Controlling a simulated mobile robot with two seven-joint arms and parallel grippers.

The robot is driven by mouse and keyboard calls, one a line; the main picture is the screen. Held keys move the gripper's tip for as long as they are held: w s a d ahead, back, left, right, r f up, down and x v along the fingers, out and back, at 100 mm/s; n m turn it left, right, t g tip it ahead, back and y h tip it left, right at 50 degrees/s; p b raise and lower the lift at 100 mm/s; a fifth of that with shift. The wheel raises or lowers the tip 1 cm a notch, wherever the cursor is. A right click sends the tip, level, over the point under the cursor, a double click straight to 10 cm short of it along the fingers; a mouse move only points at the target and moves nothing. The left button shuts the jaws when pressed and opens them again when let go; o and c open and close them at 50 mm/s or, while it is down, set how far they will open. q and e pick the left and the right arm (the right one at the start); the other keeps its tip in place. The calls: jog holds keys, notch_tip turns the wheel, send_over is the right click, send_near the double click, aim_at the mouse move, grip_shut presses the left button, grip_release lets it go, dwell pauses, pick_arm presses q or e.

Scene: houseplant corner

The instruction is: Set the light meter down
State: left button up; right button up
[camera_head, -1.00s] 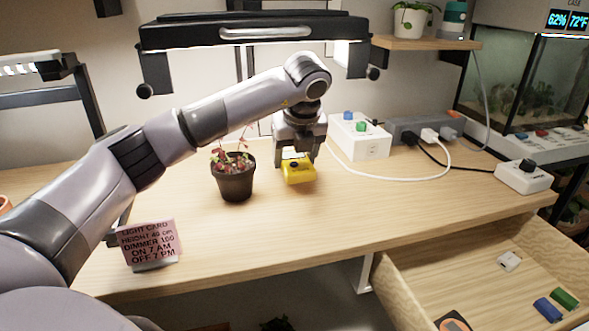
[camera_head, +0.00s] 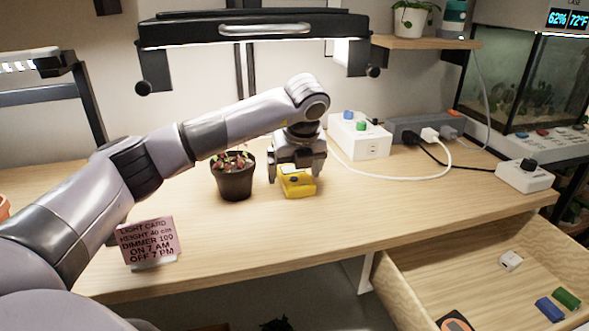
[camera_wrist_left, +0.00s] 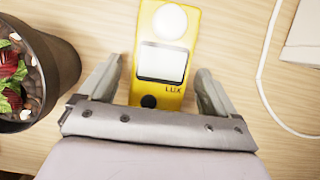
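The yellow light meter (camera_head: 298,187) lies on the wooden table, just right of the potted plant. In the left wrist view the meter (camera_wrist_left: 164,62) shows its white round sensor, its screen and the word LUX. My left gripper (camera_head: 294,177) is low over the meter with its fingers open, one on each side. The wrist view shows a gap between the meter and each finger. My right gripper is not in view.
The dark plant pot (camera_head: 235,182) stands close to the left finger. A white box (camera_head: 360,140) and white cable (camera_head: 400,178) are to the right. A pink light card (camera_head: 148,240) stands at the front left. An open drawer (camera_head: 480,290) is below right.

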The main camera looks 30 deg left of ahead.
aim_at(297, 177)
pick_arm(q)
jog(key=shift+r, duration=0.3)
jog(key=p+v, duration=0.1)
jog(key=v, duration=0.3)
jog(key=shift+d+r, duration=0.1)
jog(key=shift+r, duration=0.2)
jog(key=s+d, duration=0.3)
jog(key=d, duration=0.1)
jog(key=s+d, duration=0.4)
jog(key=shift+d+r, duration=0.1)
jog(key=shift+s+d+p, duration=0.3)
jog(key=shift+s+d, duration=0.2)
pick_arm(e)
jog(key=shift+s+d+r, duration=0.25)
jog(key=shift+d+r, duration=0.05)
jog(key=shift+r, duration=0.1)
